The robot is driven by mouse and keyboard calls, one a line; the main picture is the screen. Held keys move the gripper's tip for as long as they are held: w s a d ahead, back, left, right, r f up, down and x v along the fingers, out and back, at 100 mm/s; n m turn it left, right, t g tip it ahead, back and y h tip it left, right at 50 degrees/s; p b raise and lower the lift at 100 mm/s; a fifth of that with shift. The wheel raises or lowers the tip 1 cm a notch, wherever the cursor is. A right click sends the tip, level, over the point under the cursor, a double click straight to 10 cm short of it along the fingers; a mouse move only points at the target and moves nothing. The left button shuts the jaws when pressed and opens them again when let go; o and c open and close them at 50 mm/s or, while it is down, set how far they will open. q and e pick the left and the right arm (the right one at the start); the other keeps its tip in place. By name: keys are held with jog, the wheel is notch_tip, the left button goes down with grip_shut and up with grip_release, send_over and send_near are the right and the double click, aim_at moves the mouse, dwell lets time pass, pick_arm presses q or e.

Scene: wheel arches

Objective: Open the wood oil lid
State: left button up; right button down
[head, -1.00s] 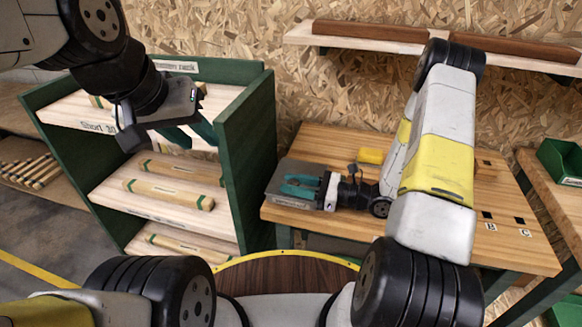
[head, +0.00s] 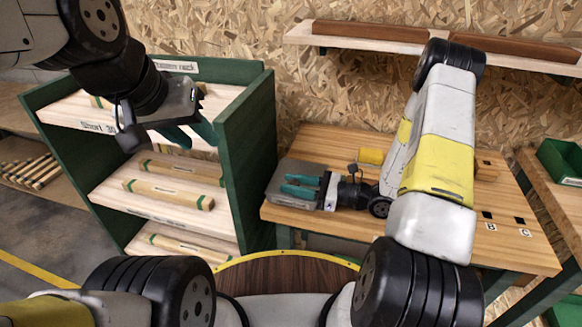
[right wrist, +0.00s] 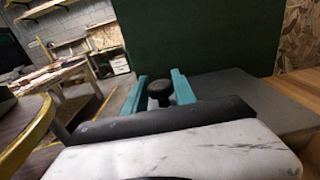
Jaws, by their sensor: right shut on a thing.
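A flat grey wood oil box with a grey lid (head: 292,168) lies at the left end of the wooden workbench. My right gripper (head: 288,184) reaches over it from the right, its teal fingers low above the top. In the right wrist view, the fingers (right wrist: 163,92) are shut on the lid's round black knob (right wrist: 158,90). The grey lid surface (right wrist: 245,88) also shows there to the right. I cannot tell whether the lid is raised. My left gripper (head: 198,138) hangs in front of the green shelf, empty, its teal fingers apart.
The workbench (head: 325,140) carries a yellow object (head: 371,156) behind my right wrist. A green shelf unit (head: 250,150) with wooden pieces stands just left of the bench. A wall shelf (head: 400,45) holds brown boards. A green bin (head: 562,160) sits at the right.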

dwell(0.4)
jog(key=shift+w+d+r+m, duration=0.1)
jog(key=shift+w+r+m, duration=0.1)
jog(key=shift+r+m, duration=0.35)
jog(key=w+d+r+m, duration=0.2)
jog(key=w+r+m, duration=0.4)
jog(key=r+m, duration=0.15)
jog(key=w+d+r+m, duration=0.2)
jog(key=w+d+m, duration=0.2)
jog(key=w+m, duration=0.7)
jog(key=shift+w+d+r, duration=0.15)
jog(key=shift+w+d, duration=0.05)
jog(key=shift+w, duration=1.2)
jog(key=c, duration=1)
grip_release()
